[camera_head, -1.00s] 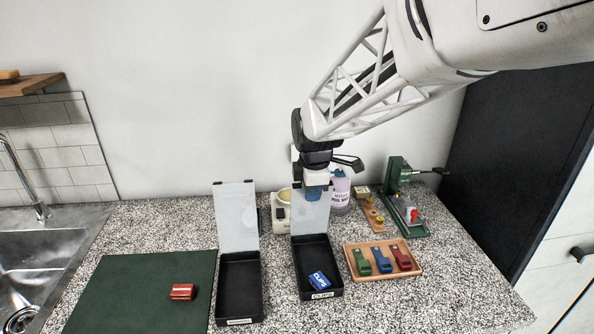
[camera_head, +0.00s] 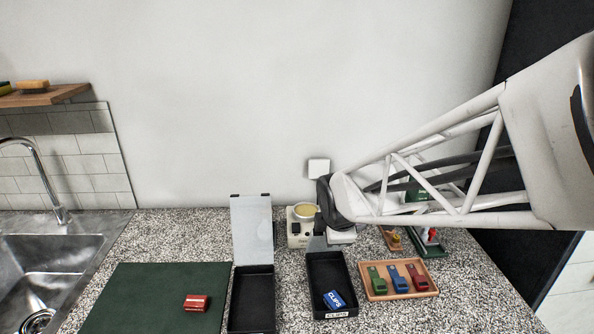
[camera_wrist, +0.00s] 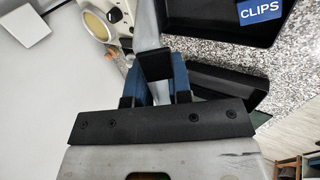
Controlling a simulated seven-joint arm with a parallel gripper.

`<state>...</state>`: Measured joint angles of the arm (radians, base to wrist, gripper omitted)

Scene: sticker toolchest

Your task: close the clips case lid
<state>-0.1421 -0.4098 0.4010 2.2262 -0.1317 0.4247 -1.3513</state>
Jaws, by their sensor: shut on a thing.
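The clips case (camera_head: 349,285) is a black open tray with a "CLIPS" label on its front, and a blue clips box (camera_head: 334,300) lies inside near the front. Its pale translucent lid (camera_head: 317,243) shows only as a small piece at the case's back edge, mostly hidden by my arm. My gripper (camera_wrist: 155,80) is low behind the case, and its fingers are hidden in the head view. In the wrist view its blue-padded fingers are shut around a black piece at the end of the pale lid strip (camera_wrist: 147,25). The case (camera_wrist: 235,22) is at the upper right there.
A second black case (camera_head: 251,300) stands to the left with its lid (camera_head: 252,230) upright. A wooden tray (camera_head: 402,293) of coloured clips is close on the right. A cream device (camera_head: 298,232) stands behind. A green mat (camera_head: 150,300) holds a red block (camera_head: 195,303).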

